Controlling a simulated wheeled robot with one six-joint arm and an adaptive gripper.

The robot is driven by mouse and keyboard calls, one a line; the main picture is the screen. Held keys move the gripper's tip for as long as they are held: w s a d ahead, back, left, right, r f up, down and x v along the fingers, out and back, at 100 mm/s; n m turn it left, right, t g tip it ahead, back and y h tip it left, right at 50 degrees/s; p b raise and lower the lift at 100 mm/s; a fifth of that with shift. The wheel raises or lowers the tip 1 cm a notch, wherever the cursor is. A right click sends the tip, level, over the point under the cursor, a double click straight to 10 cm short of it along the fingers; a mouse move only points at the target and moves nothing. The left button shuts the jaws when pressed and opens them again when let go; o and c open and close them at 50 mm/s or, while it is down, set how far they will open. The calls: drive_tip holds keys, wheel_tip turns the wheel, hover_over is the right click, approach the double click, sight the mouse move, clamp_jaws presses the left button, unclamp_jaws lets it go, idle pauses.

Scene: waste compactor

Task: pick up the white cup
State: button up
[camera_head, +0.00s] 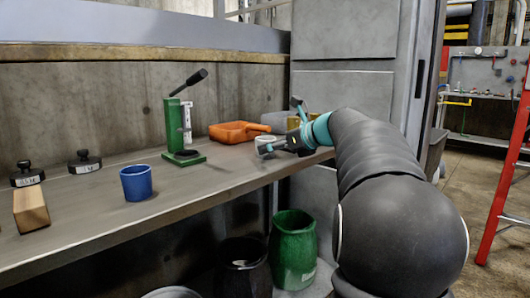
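The white cup (264,141) stands near the right end of the grey workbench (205,190), small in view and partly covered by my gripper. My gripper (280,127) is at the end of my dark arm, with teal parts near its wrist. One finger points up and the other reaches left, low across the front of the cup. The fingers look spread apart, with nothing visibly held between them. I cannot tell whether the low finger touches the cup.
An orange tray (237,132), a green press (175,130) and a blue cup (136,183) stand on the bench. Black weights (84,162) and a wooden block (30,208) are left. A green bin (292,250) stands below.

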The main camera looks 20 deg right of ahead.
drive_tip(key=x, duration=0.4)
drive_tip(key=shift+s, duration=0.1)
drive_tip(key=shift+c, duration=0.3)
drive_tip(key=c, duration=1.3)
drive_tip(key=shift+r, duration=0.15)
